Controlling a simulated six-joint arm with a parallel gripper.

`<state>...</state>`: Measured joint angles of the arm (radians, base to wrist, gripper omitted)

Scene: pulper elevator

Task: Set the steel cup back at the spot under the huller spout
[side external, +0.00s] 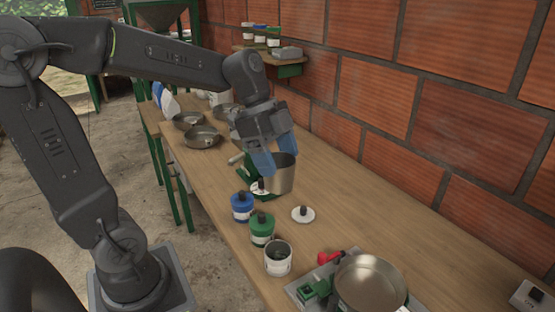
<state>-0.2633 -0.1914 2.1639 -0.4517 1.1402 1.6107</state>
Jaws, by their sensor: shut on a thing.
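The steel cup (280,178) is upright near the middle of the wooden bench, with its open mouth up. My gripper (275,162) reaches down from above, its blue fingers shut on the cup's rim area. I cannot tell whether the cup's base touches the bench. A green piece (246,172) shows just behind and left of the cup, partly hidden by it and my gripper; I cannot tell whether it is part of the huller. No huller spout can be made out clearly.
A blue-lidded jar (242,207), a green jar (262,229), an open white jar (278,259) and a loose white lid (303,214) stand in front. A pan (369,285) is at front right. Metal bowls (202,137) sit behind. The brick wall (440,110) bounds the right.

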